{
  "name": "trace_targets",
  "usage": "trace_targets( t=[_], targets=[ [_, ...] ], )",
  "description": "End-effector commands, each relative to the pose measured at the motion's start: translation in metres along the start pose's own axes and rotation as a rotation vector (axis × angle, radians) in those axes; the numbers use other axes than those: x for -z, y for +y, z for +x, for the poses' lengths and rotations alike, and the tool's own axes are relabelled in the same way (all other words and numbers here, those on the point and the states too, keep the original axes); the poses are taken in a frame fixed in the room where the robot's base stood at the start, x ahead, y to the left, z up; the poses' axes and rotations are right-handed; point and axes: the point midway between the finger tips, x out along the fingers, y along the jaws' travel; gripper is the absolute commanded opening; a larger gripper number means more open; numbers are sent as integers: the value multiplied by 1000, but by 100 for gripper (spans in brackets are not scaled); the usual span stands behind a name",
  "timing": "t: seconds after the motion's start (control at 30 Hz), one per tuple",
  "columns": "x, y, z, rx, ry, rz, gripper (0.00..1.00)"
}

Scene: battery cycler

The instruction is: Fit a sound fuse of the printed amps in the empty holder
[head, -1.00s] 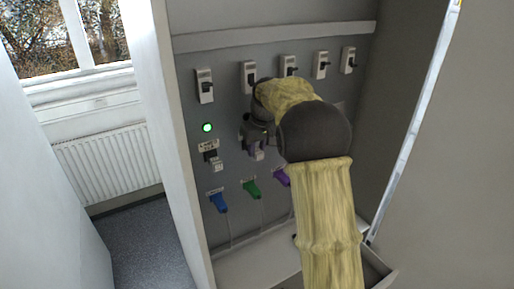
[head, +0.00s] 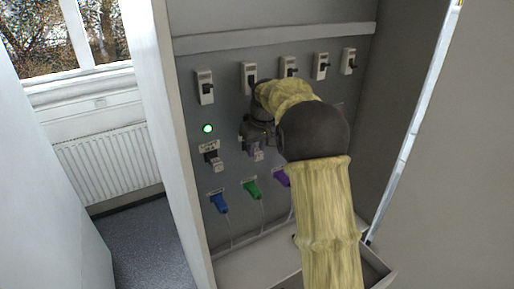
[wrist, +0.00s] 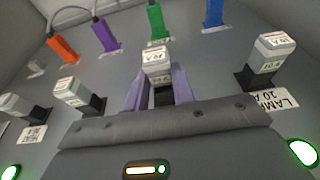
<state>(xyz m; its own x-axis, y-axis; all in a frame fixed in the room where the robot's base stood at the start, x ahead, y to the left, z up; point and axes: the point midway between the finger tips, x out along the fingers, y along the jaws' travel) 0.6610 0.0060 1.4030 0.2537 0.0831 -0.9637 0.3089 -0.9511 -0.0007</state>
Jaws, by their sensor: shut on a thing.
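My gripper (wrist: 160,90) is shut on a pale grey fuse (wrist: 155,62), with a purple finger on each side. A black holder part (wrist: 163,97) shows between the fingers below the fuse. I cannot tell how far the fuse sits in it. The print on the fuse is too small to read surely. In the head view my gripper (head: 257,146) is at the panel's second column, right of the lamp holder. The lamp holder (wrist: 258,80), by a label reading LAMP 10 A (wrist: 273,101), bears a grey fuse (wrist: 270,54).
More fuses in black holders (wrist: 72,91) stand on the other side in the wrist view. Blue (head: 218,203), green (head: 252,189) and purple (head: 282,177) plugs are below. Switches (head: 205,87) line the top. A green lamp (head: 207,128) is lit. A tray (head: 376,275) is at the bottom.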

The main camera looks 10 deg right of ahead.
Motion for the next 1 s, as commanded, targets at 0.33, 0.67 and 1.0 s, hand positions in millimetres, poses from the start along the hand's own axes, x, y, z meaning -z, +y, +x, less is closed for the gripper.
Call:
trace_targets(
  t=[0.33,0.67,1.0],
  targets=[
    [4,0,0,0,0,-1,5],
    [8,0,2,0,0,-1,5],
    [10,0,3,0,0,-1,5]
  ],
)
